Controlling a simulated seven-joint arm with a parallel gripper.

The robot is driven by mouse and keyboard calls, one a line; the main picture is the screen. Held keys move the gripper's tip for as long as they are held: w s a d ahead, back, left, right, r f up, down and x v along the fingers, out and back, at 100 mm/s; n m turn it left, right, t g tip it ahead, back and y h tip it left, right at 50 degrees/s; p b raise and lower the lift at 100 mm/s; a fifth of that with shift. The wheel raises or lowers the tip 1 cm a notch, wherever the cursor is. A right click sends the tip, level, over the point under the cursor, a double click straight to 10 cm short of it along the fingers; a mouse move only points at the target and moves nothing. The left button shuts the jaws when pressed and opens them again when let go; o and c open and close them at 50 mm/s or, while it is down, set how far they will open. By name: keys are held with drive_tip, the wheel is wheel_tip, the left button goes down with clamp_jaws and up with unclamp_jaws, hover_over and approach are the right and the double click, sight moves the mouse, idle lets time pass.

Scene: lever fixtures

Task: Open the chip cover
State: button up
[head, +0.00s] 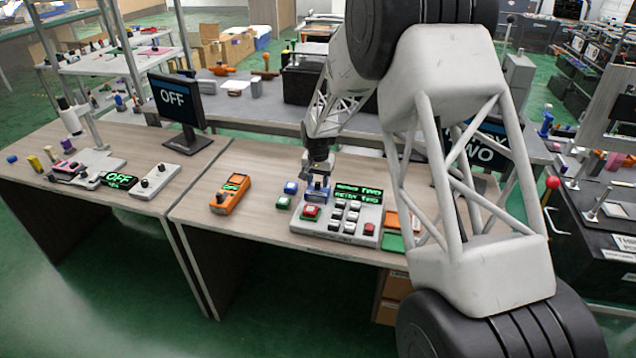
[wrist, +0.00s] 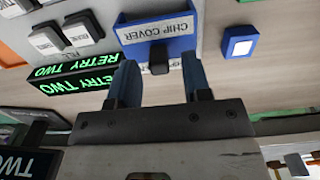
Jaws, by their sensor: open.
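The blue chip cover (wrist: 180,45), with a white label reading CHIP COVER, shows at the top of the wrist view. It sits at the back left of the grey control panel (head: 305,227) in the head view. A small dark tab (wrist: 158,66) stands at the cover's near edge. My gripper (wrist: 159,75) is open, with its two blue-grey fingers apart on either side of the tab. I cannot tell whether either finger touches the cover. In the head view my gripper (head: 318,172) points down just above the cover, and the fingertips are hard to make out.
The panel carries grey keys, a red button (head: 370,229) and green RETRY TWO displays (wrist: 77,77). A blue button (wrist: 239,43) stands beside the cover. A monitor (head: 175,100) stands further left.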

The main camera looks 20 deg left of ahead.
drive_tip(key=shift+r, duration=3.3)
drive_tip(key=shift+d+r, duration=0.1)
drive_tip(key=shift+d+r, duration=0.2)
drive_tip(key=s+d+r+t, duration=0.1)
drive_tip(key=s+d+r, duration=0.9)
drive_tip(key=d, duration=0.3)
drive_tip(key=s+d+r, duration=0.9)
drive_tip(key=d+r, duration=0.1)
drive_tip(key=d, duration=0.3)
drive_tip(key=s+d, duration=0.5)
drive_tip(key=s, duration=0.5)
drive_tip(key=s+d+t, duration=0.1)
drive_tip(key=s+d, duration=0.4)
drive_tip(key=s, duration=0.6)
drive_tip(key=s+d, duration=0.5)
drive_tip(key=s, duration=0.6)
drive_tip(key=shift+d+r+t, duration=0.15)
drive_tip(key=shift+r+t, duration=0.1)
drive_tip(key=shift+t, duration=0.05)
